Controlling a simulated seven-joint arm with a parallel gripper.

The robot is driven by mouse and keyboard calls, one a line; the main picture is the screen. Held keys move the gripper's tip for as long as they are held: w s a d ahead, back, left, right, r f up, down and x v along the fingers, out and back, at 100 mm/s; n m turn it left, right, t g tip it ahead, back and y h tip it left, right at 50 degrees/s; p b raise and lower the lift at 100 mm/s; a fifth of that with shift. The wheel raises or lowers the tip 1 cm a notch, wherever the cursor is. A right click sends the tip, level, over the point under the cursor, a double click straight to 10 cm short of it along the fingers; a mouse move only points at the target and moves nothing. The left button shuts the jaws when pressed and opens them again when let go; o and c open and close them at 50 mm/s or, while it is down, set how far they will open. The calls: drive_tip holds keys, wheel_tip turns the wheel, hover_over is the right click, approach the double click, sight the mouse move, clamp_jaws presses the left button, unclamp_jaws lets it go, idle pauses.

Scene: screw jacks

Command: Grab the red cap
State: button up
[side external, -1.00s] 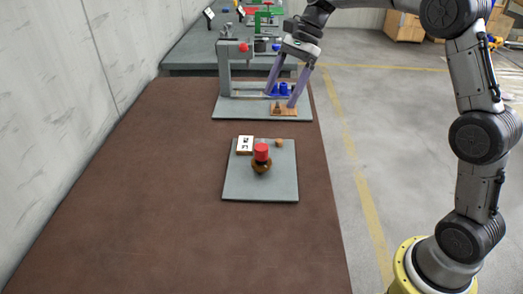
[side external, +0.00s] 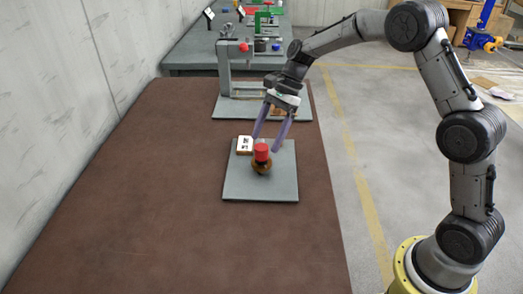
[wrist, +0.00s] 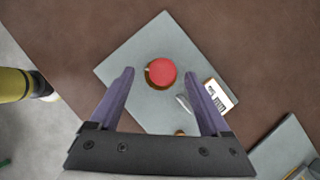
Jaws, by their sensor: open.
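The red cap (side external: 261,151) sits on top of a round brown-gold base (side external: 262,167) on a grey plate (side external: 240,188). In the wrist view the red cap (wrist: 161,72) shows from above as a round disc, just beyond the fingertips and between their lines. My gripper (side external: 265,145) is open and empty, its two purple fingers pointing down close above and behind the cap. In the wrist view my gripper (wrist: 160,75) has its fingers wide apart, with nothing between them. I cannot tell the exact gap between fingertips and cap.
A white card block (side external: 244,145) stands on the plate left of the cap; it also shows in the wrist view (wrist: 216,96). Behind is a second grey plate (side external: 226,110) with a frame and red knob (side external: 244,47). The brown table (side external: 150,200) is clear in front and left.

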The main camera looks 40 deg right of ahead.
sight(261, 147)
drive_tip(key=shift+x, duration=1.9)
drive_tip(key=shift+w, duration=0.2)
clamp_jaws()
